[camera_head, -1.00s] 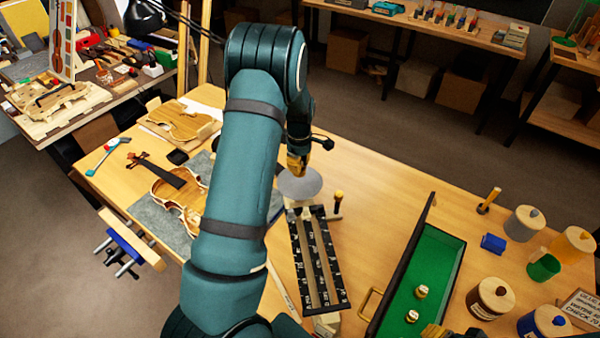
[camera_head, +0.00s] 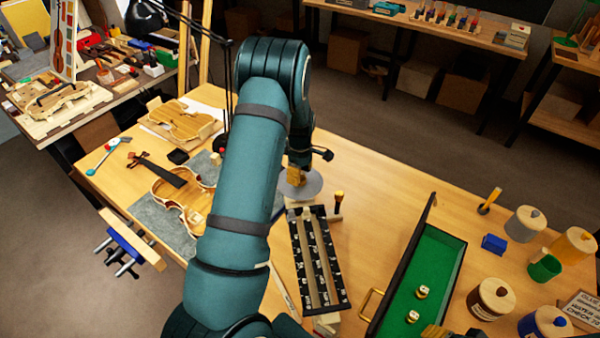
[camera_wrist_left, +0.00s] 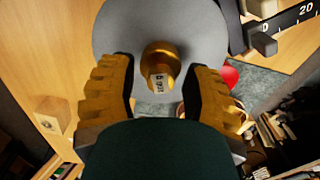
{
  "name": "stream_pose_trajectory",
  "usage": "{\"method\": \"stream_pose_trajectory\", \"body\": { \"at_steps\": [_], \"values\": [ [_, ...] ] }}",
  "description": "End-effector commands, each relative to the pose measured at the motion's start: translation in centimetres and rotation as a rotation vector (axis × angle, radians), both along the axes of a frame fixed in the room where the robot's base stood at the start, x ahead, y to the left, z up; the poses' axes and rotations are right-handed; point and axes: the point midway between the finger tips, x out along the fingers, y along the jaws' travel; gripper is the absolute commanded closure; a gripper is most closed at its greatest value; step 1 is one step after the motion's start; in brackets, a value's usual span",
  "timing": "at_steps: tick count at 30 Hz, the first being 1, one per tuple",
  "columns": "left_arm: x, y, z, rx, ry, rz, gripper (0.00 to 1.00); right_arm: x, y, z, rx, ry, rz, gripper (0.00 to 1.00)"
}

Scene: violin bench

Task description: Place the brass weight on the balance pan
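The brass weight (camera_wrist_left: 160,67) stands on the round grey balance pan (camera_wrist_left: 110,38) in the left wrist view, with a small label on it. My left gripper (camera_wrist_left: 160,75) is open, with one yellow finger on each side of the weight and a visible gap on both sides. In the head view my left gripper (camera_head: 297,178) is low over the pan (camera_head: 313,187) and hides the weight. My right gripper (camera_head: 436,331) shows only as yellow finger parts at the bottom edge.
Jars (camera_head: 491,298), a blue block (camera_head: 493,243) and a green cup (camera_head: 545,267) stand farther right. A violin body (camera_head: 180,195) lies left of my arm.

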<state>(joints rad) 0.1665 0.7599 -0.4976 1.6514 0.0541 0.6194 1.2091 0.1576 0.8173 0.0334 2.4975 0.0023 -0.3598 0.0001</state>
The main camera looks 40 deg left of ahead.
Motion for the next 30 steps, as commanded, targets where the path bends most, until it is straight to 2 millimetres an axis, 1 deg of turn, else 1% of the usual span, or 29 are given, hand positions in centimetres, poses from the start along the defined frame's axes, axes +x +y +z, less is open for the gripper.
{"method": "stream_pose_trajectory", "body": {
  "at_steps": [5,8,11,21,25,30],
  "values": [
    [0.0,0.0,0.1,0.000,0.000,0.000,0.52,0.0,0.0,0.1,0.000,0.000,0.000,0.53],
    [0.1,0.0,0.8,0.000,-0.002,0.000,0.52,0.0,0.0,0.3,0.000,0.000,0.000,0.53],
    [0.1,0.0,2.2,0.001,-0.004,-0.002,0.52,0.0,0.0,0.3,0.000,0.000,0.000,0.53],
    [0.1,0.0,9.1,0.000,-0.004,0.000,0.52,0.0,0.0,0.4,0.000,0.000,0.001,0.53],
    [0.1,0.0,11.0,0.002,-0.003,-0.001,0.52,0.0,0.0,0.5,0.000,0.000,0.001,0.53],
    [0.1,0.0,12.1,0.000,-0.001,-0.001,0.52,0.0,0.0,0.5,0.000,0.000,0.001,0.53]
  ]
}}
